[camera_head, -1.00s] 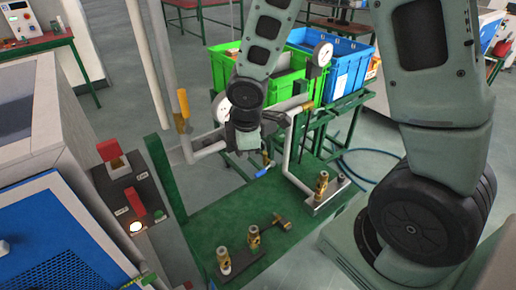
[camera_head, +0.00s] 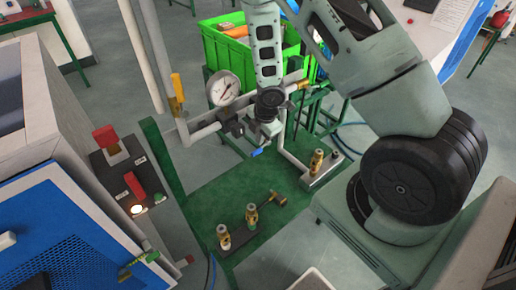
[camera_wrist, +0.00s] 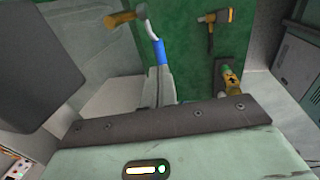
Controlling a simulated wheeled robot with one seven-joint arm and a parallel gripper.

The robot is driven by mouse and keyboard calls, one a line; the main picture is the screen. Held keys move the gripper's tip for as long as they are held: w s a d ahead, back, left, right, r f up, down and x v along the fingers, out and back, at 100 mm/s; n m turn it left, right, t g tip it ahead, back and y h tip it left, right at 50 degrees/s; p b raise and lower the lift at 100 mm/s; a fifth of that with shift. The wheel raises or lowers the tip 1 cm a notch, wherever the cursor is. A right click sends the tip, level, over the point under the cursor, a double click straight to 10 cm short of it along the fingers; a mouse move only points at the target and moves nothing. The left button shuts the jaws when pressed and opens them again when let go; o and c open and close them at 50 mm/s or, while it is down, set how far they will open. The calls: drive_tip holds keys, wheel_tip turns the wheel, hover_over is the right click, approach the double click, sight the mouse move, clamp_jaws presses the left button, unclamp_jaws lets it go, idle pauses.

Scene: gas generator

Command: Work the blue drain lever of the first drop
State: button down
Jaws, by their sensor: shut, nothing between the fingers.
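The blue drain lever (camera_head: 258,152) hangs under the grey pipe, over the green bench. In the wrist view the blue lever (camera_wrist: 161,52) has a bare metal shank leading up to a brass fitting (camera_wrist: 125,18). My gripper (camera_head: 270,130) points down beside the pipe, just above and right of the lever. In the wrist view my gripper (camera_wrist: 158,92) is shut, its tips close to the blue end of the lever. I cannot tell whether they touch it.
A pressure gauge (camera_head: 223,89) and a yellow-handled valve (camera_head: 177,88) stand left of my gripper. Brass valves (camera_head: 252,215) stand on the green bench (camera_head: 205,195). A switch box (camera_head: 130,185) is at left, a green crate (camera_head: 225,48) behind.

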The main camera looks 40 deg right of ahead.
sight(256, 152)
drive_tip(key=shift+w+f+p, duration=0.2)
drive_tip(key=shift+w+f, duration=0.05)
drive_tip(key=shift+f, duration=1.05)
drive_tip(key=shift+w+f+p, duration=0.15)
drive_tip(key=shift+w+f, duration=0.1)
drive_tip(key=shift+f, duration=1)
drive_tip(key=shift+a+f, duration=0.15)
drive_tip(key=shift+f, duration=0.05)
